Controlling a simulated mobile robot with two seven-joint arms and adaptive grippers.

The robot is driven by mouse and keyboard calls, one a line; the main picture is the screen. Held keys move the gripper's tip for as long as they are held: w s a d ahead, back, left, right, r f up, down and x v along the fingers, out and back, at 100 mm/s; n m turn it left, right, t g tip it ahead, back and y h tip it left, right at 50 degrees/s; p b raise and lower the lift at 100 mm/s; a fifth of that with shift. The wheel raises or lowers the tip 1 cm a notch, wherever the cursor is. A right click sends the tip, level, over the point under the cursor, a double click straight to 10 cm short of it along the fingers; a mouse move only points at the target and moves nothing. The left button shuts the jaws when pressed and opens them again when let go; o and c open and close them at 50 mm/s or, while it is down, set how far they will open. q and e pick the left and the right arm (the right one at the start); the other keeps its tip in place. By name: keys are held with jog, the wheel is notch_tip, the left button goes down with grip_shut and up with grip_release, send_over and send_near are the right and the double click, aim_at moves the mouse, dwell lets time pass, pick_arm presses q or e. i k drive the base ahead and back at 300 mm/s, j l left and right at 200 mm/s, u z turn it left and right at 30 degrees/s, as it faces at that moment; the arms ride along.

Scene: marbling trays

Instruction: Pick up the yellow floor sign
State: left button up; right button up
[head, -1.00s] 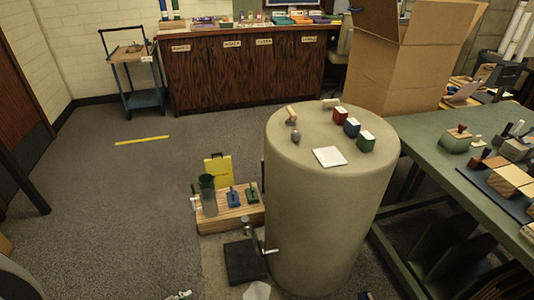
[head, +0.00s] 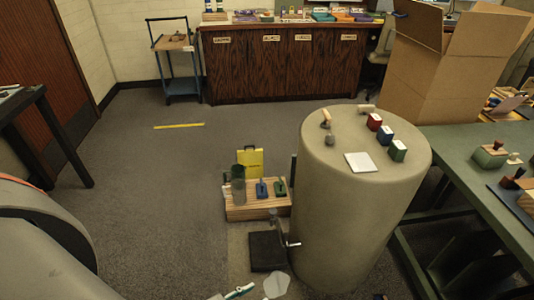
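The yellow floor sign (head: 250,158) stands upright on the floor in the head view, left of the big beige cylinder. It is behind a low wooden block, which hides its lower part along with the things on it. A dark handle shape shows at its top. Neither of my grippers can be seen, and nothing touches the sign.
Carpet to the left is open, with a yellow strip (head: 179,126).

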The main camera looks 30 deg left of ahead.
aim_at(253, 159)
jog(key=u, duration=1)
jog(key=i+j+u, duration=0.2)
jog(key=i+u, duration=0.25)
jog(key=i+j+u, duration=0.1)
jog(key=i+u, duration=0.35)
jog(key=i, duration=4.45)
jog(key=i+z, duration=0.1)
jog(key=z, duration=0.35)
jog(key=i+z, duration=0.15)
jog(key=z, duration=0.3)
jog(key=i+j+z, duration=0.1)
jog(key=z, duration=2)
